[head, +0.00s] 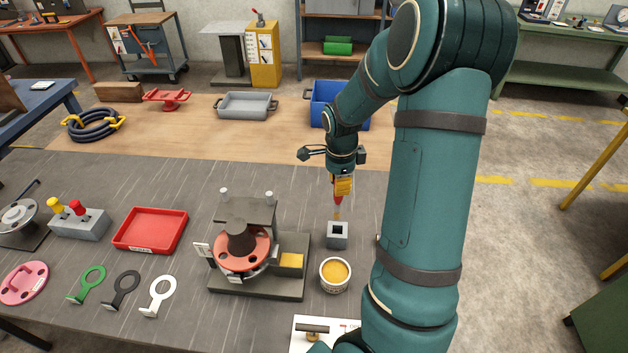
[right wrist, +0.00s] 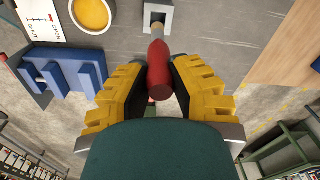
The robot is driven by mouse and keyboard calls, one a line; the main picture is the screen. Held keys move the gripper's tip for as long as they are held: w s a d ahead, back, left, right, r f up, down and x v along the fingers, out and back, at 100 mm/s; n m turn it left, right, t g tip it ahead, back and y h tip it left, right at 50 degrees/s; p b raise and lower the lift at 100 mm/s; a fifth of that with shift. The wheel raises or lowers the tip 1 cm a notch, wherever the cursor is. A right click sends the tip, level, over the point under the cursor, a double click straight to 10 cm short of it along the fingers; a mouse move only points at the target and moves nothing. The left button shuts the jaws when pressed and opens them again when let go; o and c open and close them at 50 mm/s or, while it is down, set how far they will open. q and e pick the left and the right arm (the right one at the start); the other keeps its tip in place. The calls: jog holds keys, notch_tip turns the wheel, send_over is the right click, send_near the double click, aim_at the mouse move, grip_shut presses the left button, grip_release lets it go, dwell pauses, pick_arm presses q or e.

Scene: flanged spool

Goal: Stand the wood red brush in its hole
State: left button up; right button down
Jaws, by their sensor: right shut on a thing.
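The wood red brush (head: 338,203) hangs roughly upright below my right gripper (head: 343,186), its pale wooden end down. In the right wrist view the red handle (right wrist: 160,78) lies between the yellow fingers of my right gripper (right wrist: 163,82), which is shut on it. The grey block (head: 337,236) with a dark square hole is directly below the brush in the head view. In the right wrist view the brush's far end overlaps the block (right wrist: 158,13) near its hole; I cannot tell whether it has entered. My left gripper is not in view.
A tub of yellow stuff (head: 335,275) stands just in front of the block. A grey fixture with a red disc (head: 242,250) is to its left. A red tray (head: 150,230) lies farther left, and a blue bin (head: 325,105) stands behind.

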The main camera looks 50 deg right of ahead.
aim_at(339, 211)
jog(key=shift+s+d+f, duration=0.2)
jog(key=shift+d+f, duration=0.05)
jog(key=shift+d, duration=0.1)
jog(key=shift+f+b, duration=0.35)
jog(key=shift+f, duration=0.5)
jog(key=shift+f+b, duration=1.1)
jog(key=shift+f, duration=0.7)
jog(key=shift+f+b, duration=2.1)
jog(key=shift+f, duration=0.6)
jog(key=c, duration=0.9)
grip_release()
